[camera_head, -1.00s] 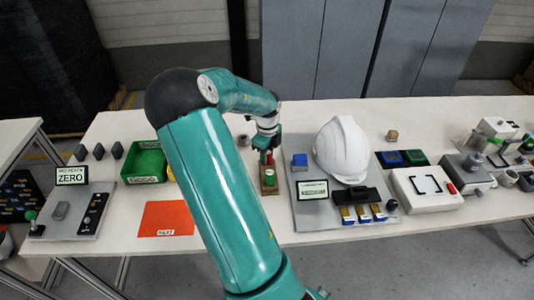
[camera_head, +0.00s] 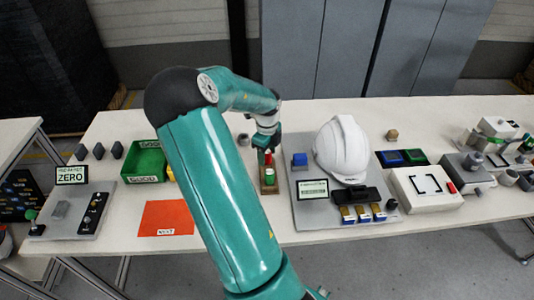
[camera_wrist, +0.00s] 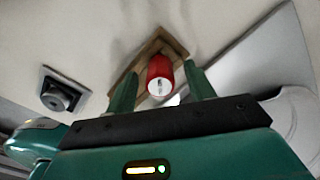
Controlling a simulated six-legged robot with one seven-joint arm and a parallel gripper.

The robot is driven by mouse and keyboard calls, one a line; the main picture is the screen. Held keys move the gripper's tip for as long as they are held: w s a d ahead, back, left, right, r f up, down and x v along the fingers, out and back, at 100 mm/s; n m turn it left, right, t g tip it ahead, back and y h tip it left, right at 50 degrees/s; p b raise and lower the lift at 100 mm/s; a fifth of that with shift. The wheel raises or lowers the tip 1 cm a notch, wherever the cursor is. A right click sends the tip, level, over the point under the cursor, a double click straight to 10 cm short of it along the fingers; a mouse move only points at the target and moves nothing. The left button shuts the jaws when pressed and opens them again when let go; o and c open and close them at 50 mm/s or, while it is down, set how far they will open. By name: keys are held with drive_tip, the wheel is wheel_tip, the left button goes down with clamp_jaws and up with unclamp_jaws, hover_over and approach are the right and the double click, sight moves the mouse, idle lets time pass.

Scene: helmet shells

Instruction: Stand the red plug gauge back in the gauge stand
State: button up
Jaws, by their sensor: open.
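The gauge stand (camera_head: 270,190) is a small wooden block near the middle of the table, left of the grey helmet plate. The red plug gauge (camera_head: 268,158) shows at its far part, just below my gripper (camera_head: 267,150). A green-topped gauge (camera_head: 269,177) stands at the near part. In the wrist view the red gauge (camera_wrist: 160,78), with its pale marked end towards the camera, lies between the fingers of my gripper (camera_wrist: 162,88), with gaps at both sides. The wooden stand (camera_wrist: 178,46) is behind it. The gauge appears upright in the stand; its seat is hidden. The fingers are open.
A white helmet (camera_head: 342,150) on a grey plate (camera_head: 310,218) is close on the right, with a blue block (camera_head: 299,160). A green bin (camera_head: 145,162) and an orange mat (camera_head: 166,218) are on the left. A small round fixture (camera_wrist: 62,95) stands beside the stand.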

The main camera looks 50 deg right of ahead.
wheel_tip(320, 180, up, 14)
drive_tip(key=shift+f, duration=0.25)
